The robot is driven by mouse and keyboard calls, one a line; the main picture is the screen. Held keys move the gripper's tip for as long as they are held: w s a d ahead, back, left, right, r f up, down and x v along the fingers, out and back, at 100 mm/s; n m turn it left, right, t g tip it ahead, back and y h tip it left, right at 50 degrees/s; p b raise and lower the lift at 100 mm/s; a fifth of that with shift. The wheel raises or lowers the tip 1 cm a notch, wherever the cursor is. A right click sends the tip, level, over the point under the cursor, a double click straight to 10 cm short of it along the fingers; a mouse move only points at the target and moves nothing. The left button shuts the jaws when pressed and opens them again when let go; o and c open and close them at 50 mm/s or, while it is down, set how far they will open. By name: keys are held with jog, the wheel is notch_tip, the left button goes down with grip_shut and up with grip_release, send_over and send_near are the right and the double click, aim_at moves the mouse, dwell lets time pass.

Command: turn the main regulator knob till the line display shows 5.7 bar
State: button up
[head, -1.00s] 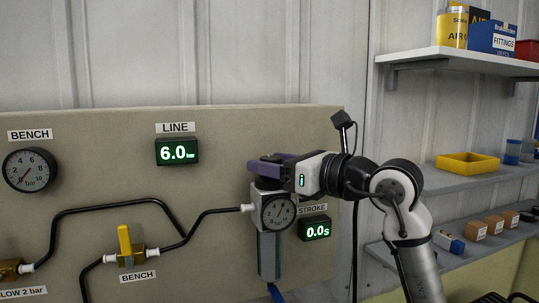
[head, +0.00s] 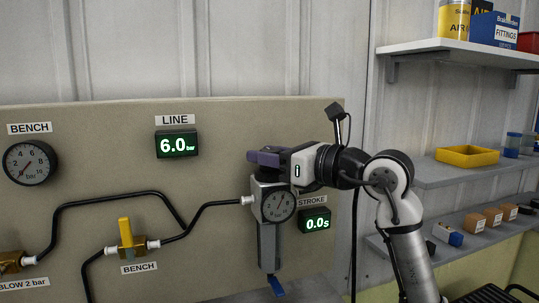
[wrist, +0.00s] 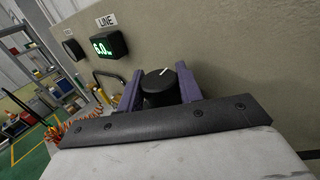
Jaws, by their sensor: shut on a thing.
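The main regulator (head: 268,245) hangs on the board with a round gauge (head: 278,205) on its front. Its black knob (wrist: 159,88), with a white mark on top, sits between the two purple fingers in the wrist view. My gripper (head: 264,158) comes from the right at the top of the regulator and is shut on the knob. In the head view the fingers hide the knob. The line display (head: 177,144) reads 6.0 bar in green; it also shows in the wrist view (wrist: 108,45).
A yellow-handled bench valve (head: 126,238), black pipes and a bench gauge (head: 30,163) are on the board at left. The stroke display (head: 315,220) reads 0.0 s, close beside the regulator. Shelves (head: 460,175) with boxes and a yellow bin stand at right.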

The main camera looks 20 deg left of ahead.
jog(key=shift+n+g+y+p, duration=0.15)
jog(key=shift+n+g+y, duration=0.1)
jog(key=shift+n+g, duration=0.9)
jog(key=shift+n+g+y+p, duration=0.2)
jog(key=shift+n+g, duration=0.45)
jog(key=shift+g, duration=1)
jog(key=o, duration=1)
jog(key=d+b, duration=0.1)
jog(key=d, duration=0.3)
jog(key=d+b, duration=0.1)
jog(key=d, duration=0.4)
jog(key=d+b, duration=0.1)
jog(key=d, duration=0.4)
jog(key=shift+s+b, duration=0.3)
jog(key=shift+b, duration=0.1)
